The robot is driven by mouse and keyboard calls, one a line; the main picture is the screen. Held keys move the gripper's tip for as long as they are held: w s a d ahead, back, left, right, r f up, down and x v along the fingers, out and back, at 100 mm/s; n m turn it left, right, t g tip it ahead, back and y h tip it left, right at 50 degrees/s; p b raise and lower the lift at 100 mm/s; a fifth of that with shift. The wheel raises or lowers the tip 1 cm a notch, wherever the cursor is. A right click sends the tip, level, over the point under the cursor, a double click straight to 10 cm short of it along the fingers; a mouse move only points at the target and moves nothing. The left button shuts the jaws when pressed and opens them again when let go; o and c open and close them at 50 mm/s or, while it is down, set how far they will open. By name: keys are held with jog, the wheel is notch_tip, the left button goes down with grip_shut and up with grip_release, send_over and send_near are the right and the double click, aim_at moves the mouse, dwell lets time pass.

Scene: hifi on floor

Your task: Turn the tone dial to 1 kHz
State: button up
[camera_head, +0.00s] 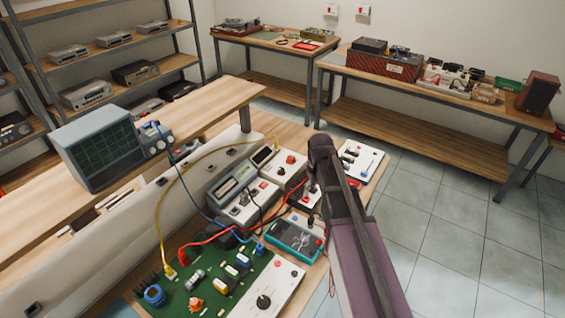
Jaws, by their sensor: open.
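A white panel (284,290) at the front right of the green circuit board carries a black round dial (264,302). Other boxes on the bench also have knobs, and I cannot read any labels, so I cannot tell which is the tone dial or where it points. My arm reaches in from the lower right. My gripper (312,187) is at its far end, over the boxes at the back of the bench, open and small in view. My arm hides part of the boxes beneath it.
An oscilloscope (101,148) stands on the raised shelf at left. A teal-framed meter (293,239) lies near my arm. Yellow (160,213), blue and red cables loop across the bench. A white box (360,160) sits right of my gripper. Tiled floor at right is clear.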

aim_at(281, 169)
jog(key=w+a+r+n+p, duration=0.2)
jog(key=w+a, duration=0.4)
jog(key=w, duration=0.3)
jog(key=w+a+r+n+p, duration=0.3)
jog(key=w+a, duration=0.3)
jog(key=w, duration=0.3)
jog(key=shift+w+r+p, duration=0.15)
jog(key=shift+r+p, duration=0.15)
jog(key=shift+r, duration=0.6)
jog(key=shift+f, duration=0.15)
notch_tip(281, 169, down, 14)
jog(key=b, duration=1.3)
jog(key=shift+r+b, duration=0.2)
jog(key=shift+b, duration=0.2)
jog(key=shift+d, duration=0.15)
grip_shut()
